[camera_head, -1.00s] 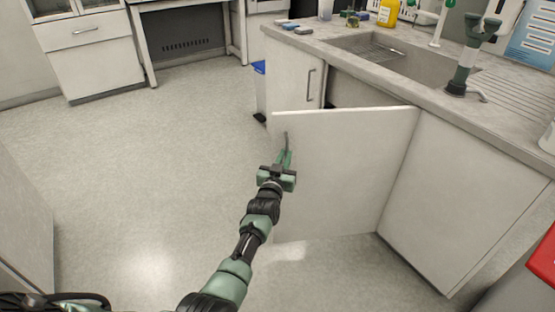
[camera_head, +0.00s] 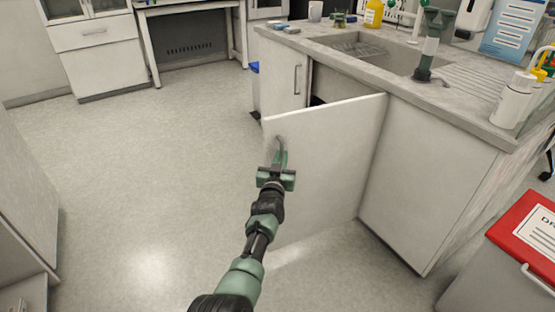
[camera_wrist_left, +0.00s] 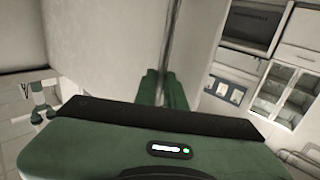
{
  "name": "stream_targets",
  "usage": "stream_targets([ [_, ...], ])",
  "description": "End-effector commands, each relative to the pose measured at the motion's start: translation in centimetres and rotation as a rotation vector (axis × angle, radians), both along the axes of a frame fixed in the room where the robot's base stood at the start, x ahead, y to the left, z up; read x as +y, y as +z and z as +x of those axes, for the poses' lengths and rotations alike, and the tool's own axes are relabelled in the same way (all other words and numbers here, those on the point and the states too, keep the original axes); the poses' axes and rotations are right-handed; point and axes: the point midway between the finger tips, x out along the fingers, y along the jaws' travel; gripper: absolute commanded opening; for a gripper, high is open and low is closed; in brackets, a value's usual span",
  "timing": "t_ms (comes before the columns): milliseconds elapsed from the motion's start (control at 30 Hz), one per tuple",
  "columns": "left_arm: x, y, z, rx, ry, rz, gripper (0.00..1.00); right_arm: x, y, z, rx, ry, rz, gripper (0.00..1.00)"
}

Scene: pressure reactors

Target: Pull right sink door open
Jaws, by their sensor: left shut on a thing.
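The right sink door (camera_head: 325,165) stands swung out from the counter, hinged at its right side. Part of the dark cabinet opening (camera_head: 330,84) shows above and behind it. My left gripper (camera_head: 279,160) is at the door's free left edge, shut on the bar handle (camera_head: 282,146). In the left wrist view, the handle (camera_wrist_left: 165,45) runs up from between the green fingers (camera_wrist_left: 160,88), close to the pale door face (camera_wrist_left: 105,45). The left sink door (camera_head: 284,72) is closed, with its own bar handle. My right gripper is not in view.
The sink (camera_head: 385,52) and a faucet (camera_head: 432,45) are on the counter above. A blue bin (camera_head: 253,80) stands beyond the counter's left end. A red-lidded box (camera_head: 525,235) stands at the right. The floor (camera_head: 150,170) at the left is clear.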

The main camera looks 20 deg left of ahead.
Motion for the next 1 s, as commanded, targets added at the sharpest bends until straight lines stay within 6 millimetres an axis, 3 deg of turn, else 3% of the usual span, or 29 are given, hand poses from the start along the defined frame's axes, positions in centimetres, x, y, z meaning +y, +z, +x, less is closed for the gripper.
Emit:
stream_targets([
  [33,-1.44,0.43,0.24,-0.001,-0.02,-0.003,0.0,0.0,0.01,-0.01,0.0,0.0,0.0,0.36],
  [133,-1.44,0.42,0.24,-0.001,-0.02,-0.003,0.0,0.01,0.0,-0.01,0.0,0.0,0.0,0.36],
  [233,-1.44,0.39,0.23,0.0,-0.021,-0.003,0.33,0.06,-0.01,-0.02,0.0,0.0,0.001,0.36],
  [1000,-0.79,0.13,0.07,0.0,-0.011,-0.003,0.33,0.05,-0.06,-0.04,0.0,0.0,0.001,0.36],
])
